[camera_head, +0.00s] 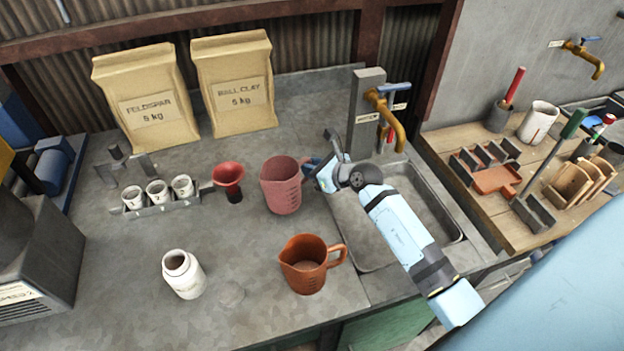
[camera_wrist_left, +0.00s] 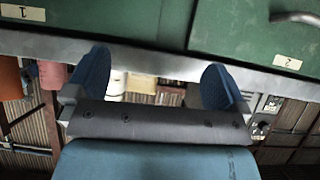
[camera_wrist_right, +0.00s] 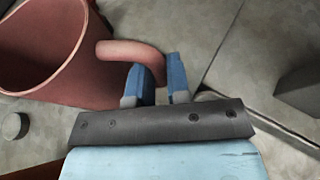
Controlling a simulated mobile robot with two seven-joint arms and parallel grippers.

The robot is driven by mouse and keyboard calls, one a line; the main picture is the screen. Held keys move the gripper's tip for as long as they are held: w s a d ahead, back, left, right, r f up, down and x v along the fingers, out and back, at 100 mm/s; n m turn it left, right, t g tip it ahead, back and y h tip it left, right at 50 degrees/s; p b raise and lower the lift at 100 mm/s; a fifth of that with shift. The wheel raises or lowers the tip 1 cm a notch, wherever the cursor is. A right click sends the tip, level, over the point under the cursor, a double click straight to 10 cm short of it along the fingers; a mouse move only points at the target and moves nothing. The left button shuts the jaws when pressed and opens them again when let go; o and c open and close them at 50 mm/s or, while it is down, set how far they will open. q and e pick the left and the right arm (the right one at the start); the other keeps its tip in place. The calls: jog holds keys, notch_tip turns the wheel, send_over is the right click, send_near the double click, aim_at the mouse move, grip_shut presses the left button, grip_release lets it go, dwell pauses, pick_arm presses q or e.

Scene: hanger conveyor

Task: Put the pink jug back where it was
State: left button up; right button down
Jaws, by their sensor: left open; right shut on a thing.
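The pink jug (camera_head: 281,187) stands upright on the grey counter, left of the sink, with its handle toward the right. In the right wrist view the jug (camera_wrist_right: 50,55) fills the upper left, and its handle (camera_wrist_right: 128,52) reaches between the fingers. My right gripper (camera_head: 316,172) is shut on that handle; its fingers also show in the right wrist view (camera_wrist_right: 160,85). I cannot tell if the jug's base fully touches the counter. My left gripper (camera_wrist_left: 155,85) is open and empty in the left wrist view, near green drawer fronts; it is outside the head view.
An orange-brown jug (camera_head: 305,265) stands in front of the pink one. A red funnel (camera_head: 229,178) and a rack of white cups (camera_head: 160,196) are to the left. A white jar (camera_head: 183,274) stands front left. The sink (camera_head: 375,255) lies under my right arm.

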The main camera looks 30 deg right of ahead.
jog(key=shift+f, duration=2.2)
jog(key=c, duration=1.1)
grip_release()
jog(key=shift+f, duration=0.1)
jog(key=v, duration=1.2)
jog(key=shift+b, duration=0.45)
